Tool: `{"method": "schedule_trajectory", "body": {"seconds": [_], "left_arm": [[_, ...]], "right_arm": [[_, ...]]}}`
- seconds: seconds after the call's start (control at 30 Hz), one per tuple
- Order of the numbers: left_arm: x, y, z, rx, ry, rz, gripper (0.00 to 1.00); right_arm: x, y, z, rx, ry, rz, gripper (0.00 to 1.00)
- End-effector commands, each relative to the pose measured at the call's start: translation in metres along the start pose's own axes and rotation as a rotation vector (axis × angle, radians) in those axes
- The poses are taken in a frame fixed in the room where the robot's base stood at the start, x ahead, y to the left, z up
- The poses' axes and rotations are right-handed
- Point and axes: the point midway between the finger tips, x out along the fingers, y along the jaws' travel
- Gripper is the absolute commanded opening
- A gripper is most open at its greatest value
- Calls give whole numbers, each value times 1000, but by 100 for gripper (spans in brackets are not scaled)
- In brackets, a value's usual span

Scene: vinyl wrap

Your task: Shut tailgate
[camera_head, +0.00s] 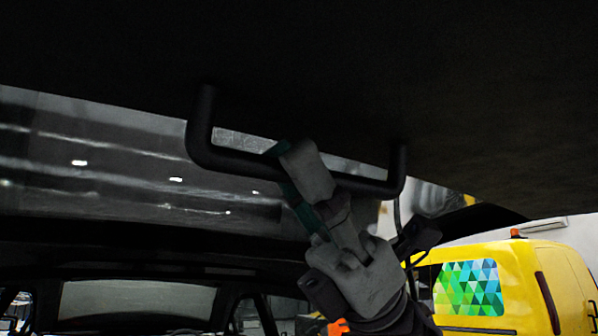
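The raised tailgate (330,60) fills the top of the head view as a dark panel. A black U-shaped handle (235,162) hangs from its underside. My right gripper (300,178) reaches up from below, with its pale grey fingers at the middle of the handle's bar. One finger lies in front of the bar, and a darker greenish finger part shows just left of it. The fingers appear closed around the bar. My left gripper does not show.
Below the tailgate is the dark car interior with a window (137,299). A yellow van (530,290) with a green and blue triangle pattern stands at the lower right. A glossy dark glass panel (110,160) spans the left.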

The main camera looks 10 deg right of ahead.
Motion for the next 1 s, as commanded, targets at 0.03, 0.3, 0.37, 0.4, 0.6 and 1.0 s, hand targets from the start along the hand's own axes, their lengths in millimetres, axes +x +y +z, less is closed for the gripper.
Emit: {"method": "schedule_trajectory", "body": {"seconds": [0.03,0.3,0.37,0.4,0.6,1.0], "left_arm": [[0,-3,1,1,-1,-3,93],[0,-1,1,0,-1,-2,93],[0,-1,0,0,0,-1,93],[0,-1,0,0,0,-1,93],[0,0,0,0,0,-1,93],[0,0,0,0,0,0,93]], "right_arm": [[0,0,0,0,0,0,29],[-34,-1,-1,2,1,-5,29],[-48,-1,0,0,0,-6,29],[-57,-1,0,2,0,-6,29],[-96,-1,-1,1,0,-3,29],[-121,0,0,0,0,0,29]]}}
